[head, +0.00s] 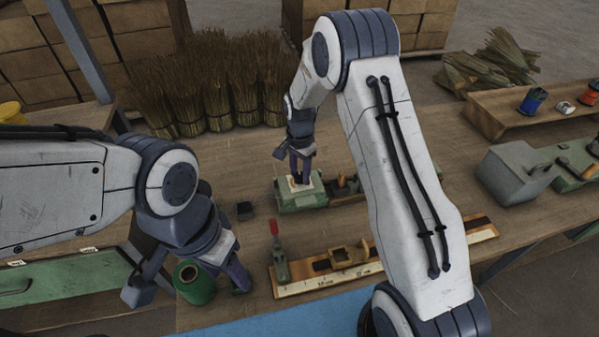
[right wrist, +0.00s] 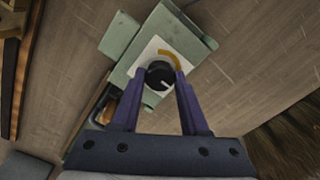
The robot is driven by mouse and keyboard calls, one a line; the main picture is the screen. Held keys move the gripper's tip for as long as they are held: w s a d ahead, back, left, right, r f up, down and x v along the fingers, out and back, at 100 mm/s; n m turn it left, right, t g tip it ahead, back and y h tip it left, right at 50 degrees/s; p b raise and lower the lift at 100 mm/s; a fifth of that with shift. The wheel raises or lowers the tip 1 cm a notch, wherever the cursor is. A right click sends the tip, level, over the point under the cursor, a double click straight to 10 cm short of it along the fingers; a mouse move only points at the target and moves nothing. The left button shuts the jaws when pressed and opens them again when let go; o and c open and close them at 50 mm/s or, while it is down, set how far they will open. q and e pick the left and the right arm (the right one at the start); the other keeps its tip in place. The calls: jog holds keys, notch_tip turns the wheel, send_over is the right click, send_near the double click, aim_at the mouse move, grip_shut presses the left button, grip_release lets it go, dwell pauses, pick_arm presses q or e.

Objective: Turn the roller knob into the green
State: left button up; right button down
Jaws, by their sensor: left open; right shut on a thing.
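The roller knob (right wrist: 160,75) is black with a pale pointer line. It sits on a white dial plate with a yellow-orange arc (right wrist: 170,56) beside it; I cannot make out a green part of the arc. The plate is on a green roller box (head: 302,200) on the bench. My right gripper (head: 300,181) points down at the box; in the right wrist view its fingers (right wrist: 160,82) are shut on the knob, one on each side. My left gripper (head: 190,280) is open at the lower left, with a green spool (head: 195,287) between its fingers in the picture.
A wooden ruler board (head: 330,283) with a red-handled clamp (head: 276,240) lies in front of the box. Broom bundles (head: 215,90) stand behind. A grey metal box (head: 512,172) is at the right.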

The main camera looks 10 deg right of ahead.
aim_at(300, 175)
jog(key=shift+w, duration=0.1)
jog(key=shift+c, duration=2.1)
grip_release()
jog(key=shift+r, duration=0.1)
notch_tip(300, 175, up, 10)
jog(key=b, duration=0.1)
jog(key=shift+r+b, duration=0.2)
jog(key=shift+b, duration=0.15)
